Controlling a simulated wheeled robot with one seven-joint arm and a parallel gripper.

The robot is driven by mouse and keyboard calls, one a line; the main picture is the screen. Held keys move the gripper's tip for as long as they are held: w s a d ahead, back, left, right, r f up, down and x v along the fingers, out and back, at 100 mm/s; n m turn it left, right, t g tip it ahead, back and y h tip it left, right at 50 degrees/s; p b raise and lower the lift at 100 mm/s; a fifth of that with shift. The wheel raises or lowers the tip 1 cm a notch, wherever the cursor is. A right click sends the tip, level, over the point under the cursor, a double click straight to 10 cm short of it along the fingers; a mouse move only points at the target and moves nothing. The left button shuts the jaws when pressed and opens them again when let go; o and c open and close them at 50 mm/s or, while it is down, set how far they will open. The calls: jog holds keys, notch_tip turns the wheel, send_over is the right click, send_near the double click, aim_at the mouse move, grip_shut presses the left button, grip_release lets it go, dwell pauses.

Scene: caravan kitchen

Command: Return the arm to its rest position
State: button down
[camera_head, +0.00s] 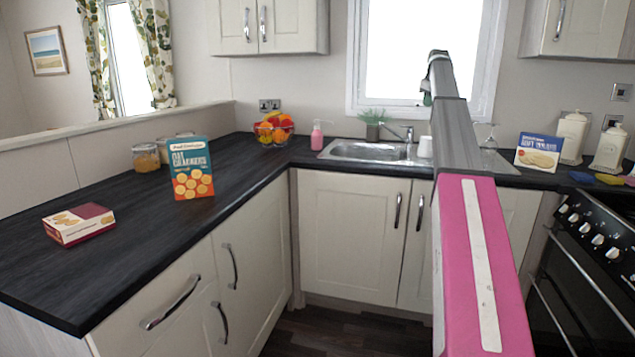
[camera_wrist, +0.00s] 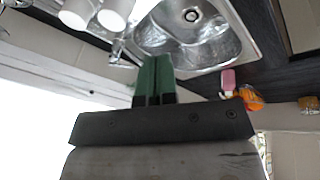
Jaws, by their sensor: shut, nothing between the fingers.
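My arm (camera_head: 470,230), pink and grey, rises from the bottom right of the head view and reaches out toward the window. My gripper (camera_wrist: 155,62) shows in the wrist view with its two green fingers side by side, shut and empty. In the head view only a small part of the gripper (camera_head: 427,96) shows at the arm's far end. It is up in front of the window, apart from the counter. The wrist view is turned over, with the sink (camera_wrist: 205,52) beyond the fingertips.
A fruit bowl (camera_head: 272,129), pink soap bottle (camera_head: 317,136), tap (camera_head: 401,133) and blue box (camera_head: 538,152) line the back. A stove (camera_head: 590,235) is at right.

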jog(key=s+a+f+m+g, duration=0.1)
jog(key=s+a+f, duration=0.45)
jog(key=f, duration=0.85)
jog(key=s+a+f+m, duration=0.1)
jog(key=s+a+f, duration=0.5)
jog(key=f, duration=0.7)
jog(key=s+a+f+m+g, duration=0.15)
jog(key=s+a+f, duration=0.45)
jog(key=f, duration=0.8)
jog(key=s+a+f+m, duration=0.1)
jog(key=s+a+f, duration=0.2)
jog(key=s+f, duration=0.4)
jog(key=s+a+f+m+g, duration=0.1)
jog(key=s+a+f, duration=0.2)
jog(key=s+f, duration=0.4)
jog(key=s+a+f+m, duration=0.1)
jog(key=s+a+f, duration=0.2)
jog(key=s, duration=1.4)
notch_tip(320, 180, down, 4)
jog(key=shift+s+m, duration=0.25)
jog(key=shift+m, duration=0.1)
jog(key=shift+g, duration=0.25)
